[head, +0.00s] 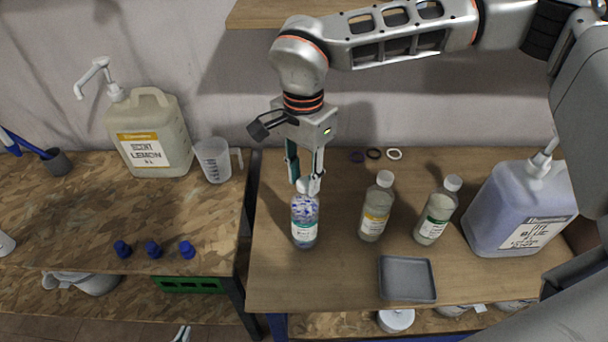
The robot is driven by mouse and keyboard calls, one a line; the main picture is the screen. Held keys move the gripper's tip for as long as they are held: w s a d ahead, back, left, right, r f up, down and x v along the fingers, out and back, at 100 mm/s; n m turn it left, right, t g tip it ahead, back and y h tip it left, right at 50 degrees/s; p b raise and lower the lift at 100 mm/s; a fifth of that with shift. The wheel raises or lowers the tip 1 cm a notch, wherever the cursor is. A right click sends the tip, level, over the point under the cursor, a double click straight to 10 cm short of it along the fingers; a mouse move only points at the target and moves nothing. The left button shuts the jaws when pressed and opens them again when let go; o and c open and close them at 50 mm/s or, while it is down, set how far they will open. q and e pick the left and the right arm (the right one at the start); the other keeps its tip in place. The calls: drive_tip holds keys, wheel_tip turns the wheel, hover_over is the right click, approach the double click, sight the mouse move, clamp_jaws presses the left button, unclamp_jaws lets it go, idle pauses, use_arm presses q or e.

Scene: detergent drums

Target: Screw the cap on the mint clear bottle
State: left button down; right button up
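A clear bottle (305,226) with blue-purple patches and a teal label stands upright at the left of the right-hand table. A white cap (308,187) is at its neck. My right gripper (306,181) points down over this bottle, its fingers on either side of the cap and apparently shut on it. Whether the cap is seated on the thread cannot be seen. Two more white-capped bottles stand to the right, one with a yellow label (375,211), one with a green label (437,213). Label words are too small to read. Only the tips of my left gripper (182,334) show at the bottom edge.
A grey tray (407,298) lies near the front edge. A big blue jug (520,212) stands at right; several rings (374,153) lie behind. The left table holds a lemon jug (148,135), measuring cup (214,160) and blue caps (153,250). A gap separates the tables.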

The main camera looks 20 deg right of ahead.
clamp_jaws()
drive_tip(key=shift+f, duration=0.1)
drive_tip(key=shift+b, duration=0.4)
drive_tip(key=o, duration=1.1)
unclamp_jaws()
drive_tip(key=shift+m, duration=0.3)
drive_tip(key=shift+r+p, duration=0.4)
drive_tip(key=shift+r, duration=3.65)
